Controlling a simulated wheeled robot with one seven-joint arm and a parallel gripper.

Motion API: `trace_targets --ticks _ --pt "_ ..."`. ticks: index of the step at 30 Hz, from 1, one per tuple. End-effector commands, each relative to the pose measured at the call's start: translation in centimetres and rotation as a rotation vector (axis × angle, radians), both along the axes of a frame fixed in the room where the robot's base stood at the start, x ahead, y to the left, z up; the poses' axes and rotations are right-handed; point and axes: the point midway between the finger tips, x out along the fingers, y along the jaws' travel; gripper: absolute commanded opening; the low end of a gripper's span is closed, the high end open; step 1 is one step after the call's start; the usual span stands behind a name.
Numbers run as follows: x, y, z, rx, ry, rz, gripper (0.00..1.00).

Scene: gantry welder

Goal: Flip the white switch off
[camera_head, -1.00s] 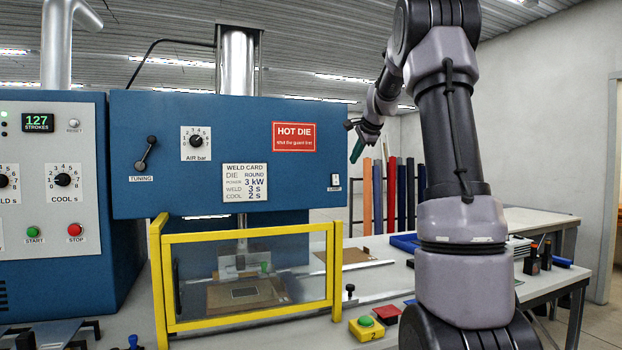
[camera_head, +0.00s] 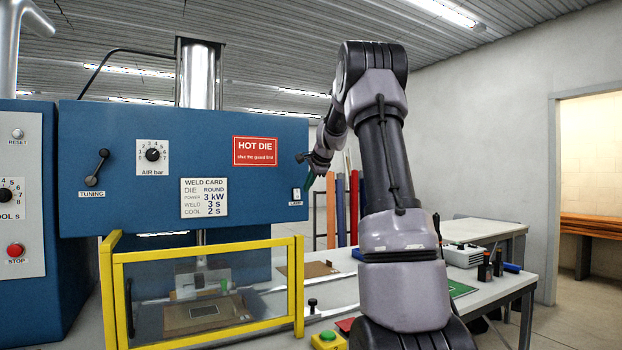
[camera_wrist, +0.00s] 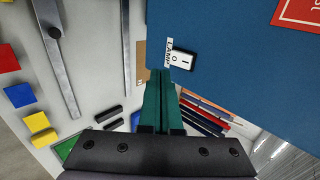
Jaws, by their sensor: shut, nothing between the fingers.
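The white switch (camera_wrist: 182,60) is a small rocker marked I and O in a black frame, beside a LAMP label, near the edge of the blue machine panel. In the head view the switch (camera_head: 296,194) is small, at the panel's lower right corner. My gripper (camera_wrist: 161,73) is shut and empty, with its green fingers together. In the wrist view its tips are just below and left of the switch, close to the label. In the head view my gripper (camera_head: 308,182) is right beside the switch. I cannot tell whether they touch, nor which side of the rocker is pressed.
The blue panel (camera_head: 245,205) carries a tuning lever (camera_head: 97,168), an air knob (camera_head: 153,154) and a red HOT DIE sign (camera_head: 255,151). A yellow guard frame (camera_head: 299,285) stands below it. Coloured rolls (camera_head: 340,210) stand behind my arm. A white bench (camera_head: 490,283) is at right.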

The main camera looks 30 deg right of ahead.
Motion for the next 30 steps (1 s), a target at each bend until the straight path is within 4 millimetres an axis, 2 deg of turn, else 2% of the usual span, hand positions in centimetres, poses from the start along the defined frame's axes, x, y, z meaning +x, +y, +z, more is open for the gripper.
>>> trace_targets --ticks 4,9,12,30 --pt "2.3 0.1 -2.3 0.002 0.002 0.002 0.00" --pt "4.8 0.2 -2.5 0.000 -0.001 0.001 0.00" --pt "5.6 0.2 -2.6 -0.001 -0.001 0.001 0.00" --pt "6.6 0.2 -3.0 -0.001 -0.002 -0.001 0.00"
